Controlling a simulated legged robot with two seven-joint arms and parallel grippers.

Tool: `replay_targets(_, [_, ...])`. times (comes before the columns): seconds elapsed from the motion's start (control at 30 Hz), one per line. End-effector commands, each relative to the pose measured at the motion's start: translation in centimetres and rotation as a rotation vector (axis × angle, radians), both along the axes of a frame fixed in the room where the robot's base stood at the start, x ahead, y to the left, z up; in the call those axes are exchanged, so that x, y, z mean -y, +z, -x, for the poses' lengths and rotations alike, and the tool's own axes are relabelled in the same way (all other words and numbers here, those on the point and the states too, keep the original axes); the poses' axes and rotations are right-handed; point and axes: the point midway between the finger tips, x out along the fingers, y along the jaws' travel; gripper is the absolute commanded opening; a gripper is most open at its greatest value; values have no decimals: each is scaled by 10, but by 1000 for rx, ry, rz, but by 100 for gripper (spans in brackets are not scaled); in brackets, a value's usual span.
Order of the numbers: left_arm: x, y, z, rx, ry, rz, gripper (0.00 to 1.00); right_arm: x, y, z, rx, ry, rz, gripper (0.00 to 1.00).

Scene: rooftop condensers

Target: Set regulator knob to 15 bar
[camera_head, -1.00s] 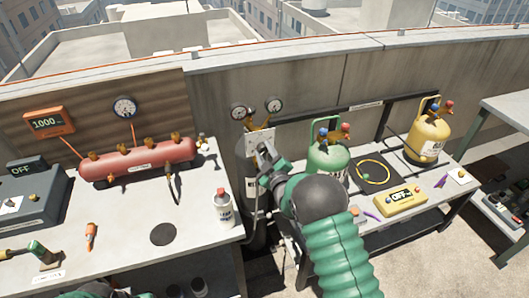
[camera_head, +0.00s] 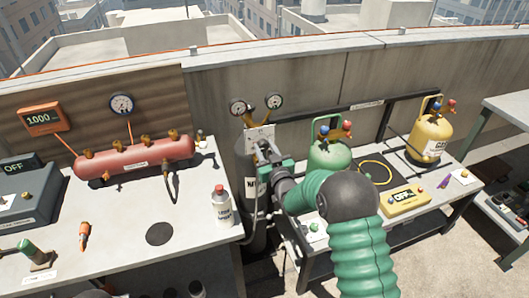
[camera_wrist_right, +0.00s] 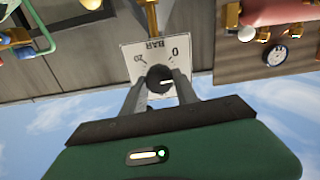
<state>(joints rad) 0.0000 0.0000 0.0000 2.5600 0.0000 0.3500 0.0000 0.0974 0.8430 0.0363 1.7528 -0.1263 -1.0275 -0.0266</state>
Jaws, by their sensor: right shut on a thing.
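The regulator knob (camera_wrist_right: 159,79) is dark and round, with a short white mark pointing to the right of the inverted wrist view. It sits on a white dial plate (camera_wrist_right: 142,57), which reads BAR with 0 at right and 20 at left. The plate shows in the head view (camera_head: 259,132) above the dark gas cylinder (camera_head: 250,172). My right gripper (camera_wrist_right: 160,86) is shut on the knob, one finger on each side. In the head view my right gripper (camera_head: 264,152) hides the knob. My left gripper is not in view.
Two gauges (camera_head: 238,107) (camera_head: 275,101) stand above the plate. A red manifold (camera_head: 135,157) and a white bottle (camera_head: 221,207) are on the left bench. A yellow cylinder (camera_head: 431,134) stands farther right.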

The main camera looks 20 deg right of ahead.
Motion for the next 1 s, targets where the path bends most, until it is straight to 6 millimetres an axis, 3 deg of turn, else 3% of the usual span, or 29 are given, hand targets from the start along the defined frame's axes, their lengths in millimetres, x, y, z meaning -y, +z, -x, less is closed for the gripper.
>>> replay_targets(1.0, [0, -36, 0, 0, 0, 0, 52, 4, -6, 1, -39, -4, -964, 0])
